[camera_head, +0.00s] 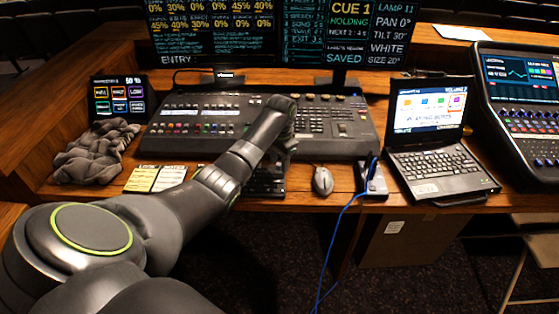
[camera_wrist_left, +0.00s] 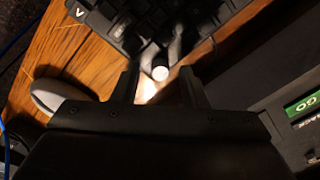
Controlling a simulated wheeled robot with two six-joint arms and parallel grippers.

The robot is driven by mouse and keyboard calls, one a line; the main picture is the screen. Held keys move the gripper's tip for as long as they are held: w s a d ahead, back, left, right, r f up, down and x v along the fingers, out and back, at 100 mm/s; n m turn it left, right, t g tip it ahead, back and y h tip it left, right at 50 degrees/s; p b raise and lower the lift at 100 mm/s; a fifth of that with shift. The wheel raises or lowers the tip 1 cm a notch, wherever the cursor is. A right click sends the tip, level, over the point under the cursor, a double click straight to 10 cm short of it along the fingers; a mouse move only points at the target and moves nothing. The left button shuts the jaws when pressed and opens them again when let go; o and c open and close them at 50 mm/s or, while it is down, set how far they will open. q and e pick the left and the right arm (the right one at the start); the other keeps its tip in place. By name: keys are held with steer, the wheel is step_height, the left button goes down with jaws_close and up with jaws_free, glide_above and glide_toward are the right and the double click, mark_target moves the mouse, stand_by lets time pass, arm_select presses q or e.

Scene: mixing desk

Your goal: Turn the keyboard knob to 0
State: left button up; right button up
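A black keyboard (camera_head: 268,189) lies at the desk's front edge, partly hidden behind my left arm. In the left wrist view its dark keys (camera_wrist_left: 125,25) fill the top. A small round knob with a pale, bright top (camera_wrist_left: 160,73) shows near the keyboard's edge. My left gripper (camera_head: 286,148) points down over the keyboard area. In the left wrist view the left gripper (camera_wrist_left: 160,88) is open, one dark finger on each side of the knob, with gaps visible. I cannot tell how far its tips are above the knob. My right gripper is not in view.
A mouse (camera_head: 322,181) lies right of the keyboard, with a blue cable (camera_head: 343,215) beyond it. A mixing console (camera_head: 215,118) stands behind. A laptop (camera_head: 437,160) stands right, a paper pad (camera_head: 156,179) and grey cloth (camera_head: 95,153) left.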

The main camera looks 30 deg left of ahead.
arm_select(q)
steer(key=shift+f, duration=0.1)
jaws_close()
stand_by(0.3)
steer(key=shift+r+n+p, duration=0.2)
steer(key=shift+n+p, duration=0.4)
steer(key=shift+p, duration=0.35)
steer(key=n+p, duration=0.5)
steer(key=n, duration=0.1)
steer(key=shift+n, duration=0.4)
steer(key=shift+w+f+n+p, duration=0.15)
steer(key=shift+n+p, duration=0.7)
steer(key=shift+n, duration=1.05)
steer(key=shift+a, duration=0.1)
